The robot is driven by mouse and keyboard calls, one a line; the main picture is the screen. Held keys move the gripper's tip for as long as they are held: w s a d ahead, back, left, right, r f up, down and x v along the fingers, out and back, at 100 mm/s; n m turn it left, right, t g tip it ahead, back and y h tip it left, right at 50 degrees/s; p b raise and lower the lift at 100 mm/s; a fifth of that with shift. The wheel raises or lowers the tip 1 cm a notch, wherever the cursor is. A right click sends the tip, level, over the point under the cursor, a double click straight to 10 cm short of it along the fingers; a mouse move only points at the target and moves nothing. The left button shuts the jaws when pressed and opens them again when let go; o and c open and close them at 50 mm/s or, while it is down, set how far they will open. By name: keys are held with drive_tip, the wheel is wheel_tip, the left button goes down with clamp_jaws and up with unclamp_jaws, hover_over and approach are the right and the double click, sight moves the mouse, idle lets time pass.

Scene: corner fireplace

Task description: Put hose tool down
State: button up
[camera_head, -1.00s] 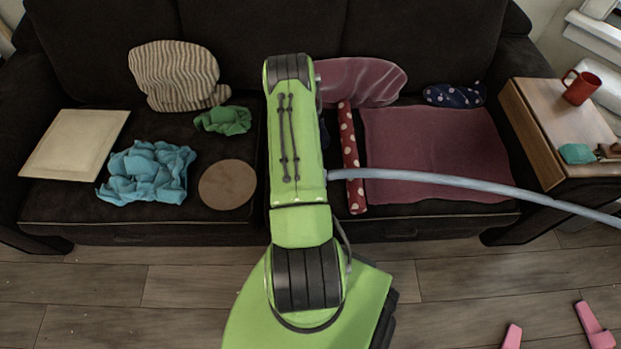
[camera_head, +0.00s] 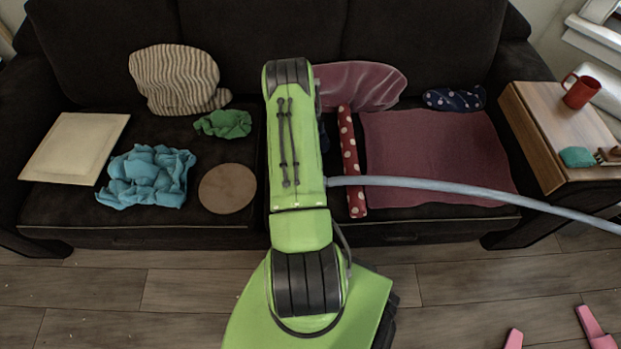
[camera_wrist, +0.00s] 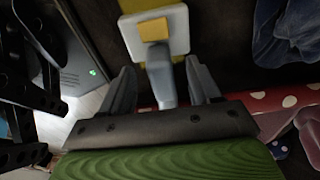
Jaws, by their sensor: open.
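The hose tool (camera_wrist: 180,20) shows in the wrist view with a pale square head, a yellow block on it and a grey neck. The neck lies between the two fingers of my gripper (camera_wrist: 160,66), which are spread with dark gaps on both sides. A yellow strip shows behind the head. In the head view, my green arm hides the gripper and the tool head. The grey-blue hose (camera_head: 430,184) runs from behind my arm to the right, across the front of the couch. What the tool rests on is hard to tell.
The dark couch (camera_head: 235,218) holds a mauve cloth (camera_head: 430,150), a red dotted roll (camera_head: 350,165), a blue crumpled cloth (camera_head: 148,177), a brown disc (camera_head: 227,188) and a cream board (camera_head: 75,148). A wooden side table (camera_head: 545,110) bears a red mug (camera_head: 580,92). Pink pieces (camera_head: 590,325) lie on the floor.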

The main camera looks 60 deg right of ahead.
wheel_tip(320, 180, up, 10)
drive_tip(key=w+p, duration=0.1)
drive_tip(key=p, duration=0.1)
drive_tip(key=shift+a+r+p, duration=0.2)
drive_tip(key=shift+a+p, duration=0.1)
drive_tip(key=shift+p, duration=0.05)
drive_tip(key=w+a+r+n+t, duration=0.1)
drive_tip(key=w+a+r+n, duration=0.15)
drive_tip(key=w+r, duration=0.2)
drive_tip(key=w+a+r+n, duration=0.2)
drive_tip(key=w+r+n, duration=0.1)
drive_tip(key=r, duration=0.3)
drive_tip(key=w+a+r+n+t+h, duration=0.15)
drive_tip(key=w+a+r+n, duration=0.25)
drive_tip(key=a+r+n, duration=0.75)
drive_tip(key=s+a+r+n+t+y, duration=0.1)
drive_tip(key=s+a+r+n+t, duration=0.1)
drive_tip(key=s+a+r+n, duration=0.65)
drive_tip(key=s+a+r+n+t+y, duration=0.15)
drive_tip(key=s+a+r+n, duration=0.35)
drive_tip(key=a, duration=0.6)
wheel_tip(320, 180, up, 14)
drive_tip(key=p, duration=1.4)
drive_tip(key=shift+w+a+t, duration=0.15)
drive_tip(key=shift+w+t, duration=0.1)
drive_tip(key=shift+t, duration=0.15)
clamp_jaws()
